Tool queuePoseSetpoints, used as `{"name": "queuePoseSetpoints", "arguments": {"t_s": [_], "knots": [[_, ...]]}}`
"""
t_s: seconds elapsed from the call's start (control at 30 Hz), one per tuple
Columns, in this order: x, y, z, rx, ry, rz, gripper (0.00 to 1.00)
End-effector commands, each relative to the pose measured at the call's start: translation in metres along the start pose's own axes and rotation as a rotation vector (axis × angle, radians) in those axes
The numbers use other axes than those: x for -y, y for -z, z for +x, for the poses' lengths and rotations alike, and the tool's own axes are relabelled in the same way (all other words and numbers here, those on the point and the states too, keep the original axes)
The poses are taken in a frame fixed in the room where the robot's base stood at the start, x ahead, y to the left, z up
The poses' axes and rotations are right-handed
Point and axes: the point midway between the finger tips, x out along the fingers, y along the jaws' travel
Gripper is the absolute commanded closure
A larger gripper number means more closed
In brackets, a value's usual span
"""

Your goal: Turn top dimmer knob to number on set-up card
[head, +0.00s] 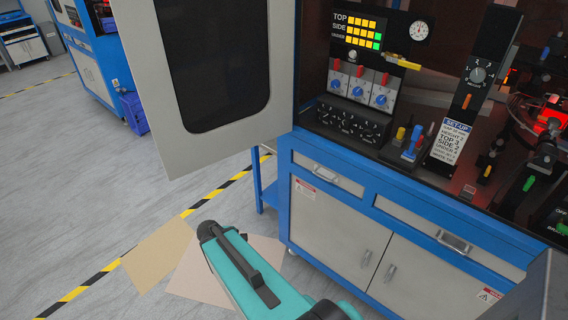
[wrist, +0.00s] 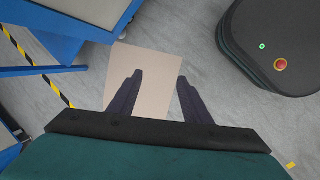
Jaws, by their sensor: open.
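A red switch sits above each. Which one is the top dimmer, and their exact settings, are too small to tell. Above is a display (head: 362,33) with yellow and green blocks in rows labelled TOP, SIDE and UNDER. The white set-up card (head: 449,140) stands right of the panel; its TOP line appears to read 3. My gripper (wrist: 159,79) is open and empty above the floor, away from the knobs.
An open grey cabinet door (head: 168,90) with a dark window stands left of the panel. A grey numbered dial (head: 478,74) sits on a black post. Colored levers (head: 411,140) stand below the panel. The blue bench (head: 330,203) has drawers.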

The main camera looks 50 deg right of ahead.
Motion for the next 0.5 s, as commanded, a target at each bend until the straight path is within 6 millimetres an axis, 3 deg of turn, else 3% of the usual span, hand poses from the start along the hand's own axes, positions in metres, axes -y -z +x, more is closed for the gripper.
{"name": "queuePoseSetpoints", "arguments": {"t_s": [0.03, 0.23, 0.5], "knots": [[0.026, 0.004, 0.009, 0.009, 0.041, 0.023, 0.56], [0.116, 0.009, 0.033, 0.061, 0.19, 0.15, 0.56], [0.231, -0.006, 0.054, 0.196, 0.357, 0.314, 0.56]]}}
